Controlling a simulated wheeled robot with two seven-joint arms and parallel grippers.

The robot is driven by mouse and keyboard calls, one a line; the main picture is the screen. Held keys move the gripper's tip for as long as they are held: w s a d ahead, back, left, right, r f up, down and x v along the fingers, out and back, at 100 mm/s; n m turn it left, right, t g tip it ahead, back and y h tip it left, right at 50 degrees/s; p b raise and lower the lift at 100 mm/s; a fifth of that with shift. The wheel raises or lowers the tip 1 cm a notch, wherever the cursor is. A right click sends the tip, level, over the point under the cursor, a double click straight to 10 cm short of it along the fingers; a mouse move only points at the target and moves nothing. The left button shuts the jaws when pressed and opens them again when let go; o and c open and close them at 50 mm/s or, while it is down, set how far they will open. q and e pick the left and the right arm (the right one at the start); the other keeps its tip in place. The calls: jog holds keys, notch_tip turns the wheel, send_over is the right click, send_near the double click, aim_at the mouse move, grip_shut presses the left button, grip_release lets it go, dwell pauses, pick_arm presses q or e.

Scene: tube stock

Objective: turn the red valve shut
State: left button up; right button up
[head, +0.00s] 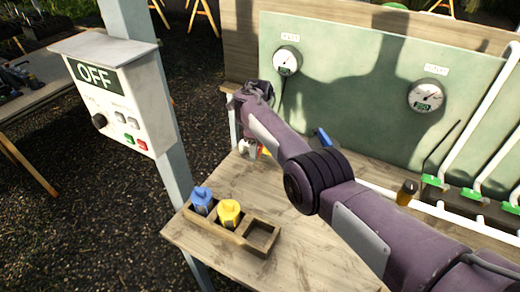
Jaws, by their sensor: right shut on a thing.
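My right arm reaches in from the lower right across the bench to the foot of the green panel. My right gripper (248,148) is low at the panel's left end, small and partly hidden by my forearm. A small patch of red, the red valve (266,151), shows right beside its fingers, with a bit of yellow next to it. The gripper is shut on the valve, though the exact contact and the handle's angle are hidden. My left gripper is out of view.
The green panel (350,90) bears two round gauges (286,61) (425,96). A blue handle (322,137) and green-handled valves (470,194) sit along white pipes. A wooden tray (235,238) holds blue and yellow bottles. A control box (115,95) reads OFF.

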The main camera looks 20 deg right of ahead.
jog(key=shift+w+a+m+b, duration=0.3)
jog(key=shift+a+m+b, duration=0.05)
jog(key=shift+m, duration=0.55)
jog(key=o, duration=1.1)
jog(key=shift+a, duration=0.1)
notch_tip(320, 180, up, 8)
jog(key=shift+f, duration=0.15)
